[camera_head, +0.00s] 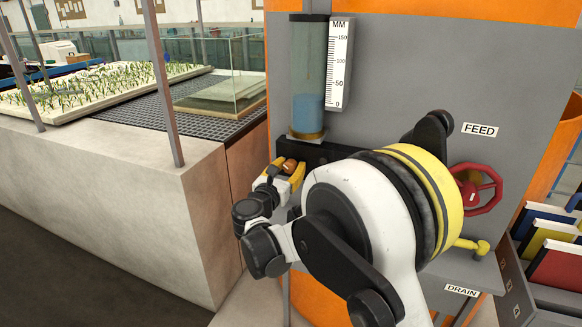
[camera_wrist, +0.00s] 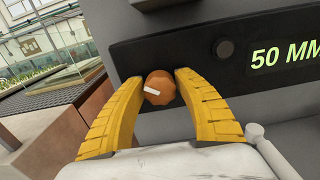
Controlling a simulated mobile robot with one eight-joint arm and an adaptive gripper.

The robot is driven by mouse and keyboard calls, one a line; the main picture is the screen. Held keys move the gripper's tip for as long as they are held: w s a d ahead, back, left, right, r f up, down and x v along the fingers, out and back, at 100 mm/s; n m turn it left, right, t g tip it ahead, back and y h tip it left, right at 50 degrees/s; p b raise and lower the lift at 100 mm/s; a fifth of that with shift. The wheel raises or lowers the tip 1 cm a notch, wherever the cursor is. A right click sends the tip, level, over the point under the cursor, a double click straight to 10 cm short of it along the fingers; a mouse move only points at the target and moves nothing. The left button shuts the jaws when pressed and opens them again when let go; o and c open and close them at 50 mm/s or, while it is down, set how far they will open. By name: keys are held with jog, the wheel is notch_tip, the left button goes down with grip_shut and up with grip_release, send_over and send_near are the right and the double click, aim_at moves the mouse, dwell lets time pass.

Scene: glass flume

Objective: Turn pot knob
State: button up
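The pot knob (camera_wrist: 159,87) is a small brown-orange faceted knob with a white pointer mark, on a dark panel (camera_wrist: 210,48). It also shows small in the head view (camera_head: 290,165), below the water tube. My gripper (camera_wrist: 155,88) has its two yellow fingers on either side of the knob in the wrist view. The right fingertip is very close to the knob, and a narrow gap shows at the left one. I cannot tell whether either touches. In the head view my gripper (camera_head: 290,170) is at the panel. A green display (camera_wrist: 285,55) reads "50 MM".
A dark round button (camera_wrist: 224,48) sits right of the knob. Above the panel are a water tube (camera_head: 309,75) and an MM scale (camera_head: 340,65). A red FEED wheel (camera_head: 480,190) and a yellow DRAIN lever (camera_head: 472,246) are to the right. The concrete flume wall (camera_head: 110,200) is left.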

jog(key=c, duration=0.6)
jog(key=shift+m, duration=0.4)
jog(key=m, duration=1.3)
jog(key=shift+m, duration=0.3)
jog(key=m, duration=0.3)
jog(key=shift+m, duration=0.3)
jog(key=m, duration=0.4)
jog(key=shift+m, duration=0.3)
jog(key=m, duration=0.3)
jog(key=shift+r+b, duration=0.1)
jog(key=shift+b, duration=0.2)
jog(key=shift+m, duration=2.1)
